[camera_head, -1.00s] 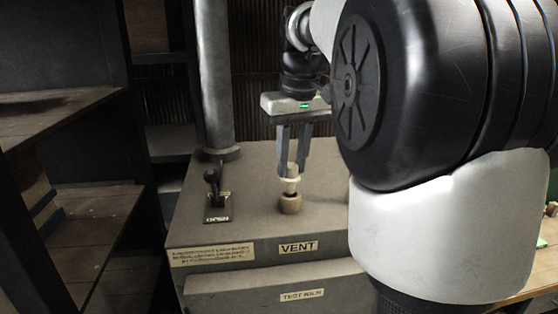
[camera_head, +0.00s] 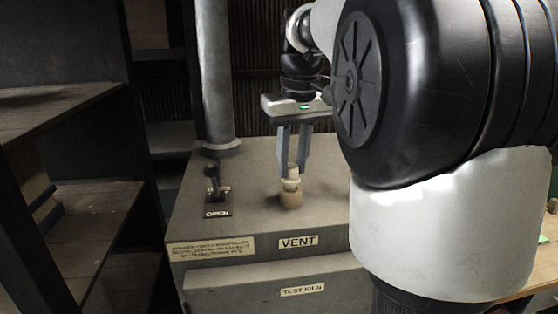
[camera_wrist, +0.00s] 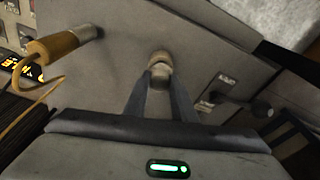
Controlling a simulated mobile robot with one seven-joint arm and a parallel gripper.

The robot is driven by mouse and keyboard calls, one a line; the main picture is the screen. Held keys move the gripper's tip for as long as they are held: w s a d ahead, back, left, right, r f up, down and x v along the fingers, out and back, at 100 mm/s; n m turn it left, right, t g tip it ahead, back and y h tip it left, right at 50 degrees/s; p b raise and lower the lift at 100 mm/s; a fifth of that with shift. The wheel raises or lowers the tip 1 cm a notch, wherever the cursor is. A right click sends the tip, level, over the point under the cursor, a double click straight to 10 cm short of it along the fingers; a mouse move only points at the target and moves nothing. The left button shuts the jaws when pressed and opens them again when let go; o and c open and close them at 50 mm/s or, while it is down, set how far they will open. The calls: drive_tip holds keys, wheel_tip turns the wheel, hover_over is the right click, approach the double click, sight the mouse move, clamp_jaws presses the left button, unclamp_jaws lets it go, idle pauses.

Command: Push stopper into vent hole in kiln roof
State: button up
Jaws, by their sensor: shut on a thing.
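The pale stopper (camera_head: 291,184) is upright between my gripper's fingertips (camera_head: 292,172), on the roof of the grey kiln (camera_head: 250,205). My gripper is shut on it from above. Right below it is a short tan collar (camera_head: 291,201), which I take for the vent; the stopper's lower end meets its top, and the hole is hidden. In the wrist view the stopper (camera_wrist: 160,66) is between the fingertips (camera_wrist: 160,76), in line with the collar. How deep it sits cannot be told.
A black lever (camera_head: 212,179) with an OPEN plate and a tall metal pipe (camera_head: 215,80) stand on the roof left of the stopper. Wooden shelves (camera_head: 60,115) are at the far left. A tan cylinder with a cable (camera_wrist: 62,45) shows in the wrist view.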

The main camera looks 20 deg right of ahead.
drive_tip(key=shift+f+b, duration=0.6)
drive_tip(key=shift+f, duration=0.45)
idle(0.9)
drive_tip(key=o, duration=0.8)
drive_tip(key=o, duration=0.6)
drive_tip(key=s+r+p, duration=0.1)
drive_tip(key=r, duration=0.4)
drive_tip(key=r+p, duration=0.2)
drive_tip(key=r, duration=0.4)
drive_tip(key=s+r+p, duration=0.1)
drive_tip(key=r, duration=0.5)
drive_tip(key=shift+s+r, duration=0.15)
drive_tip(key=shift+s, duration=0.15)
drive_tip(key=shift+p, duration=0.3)
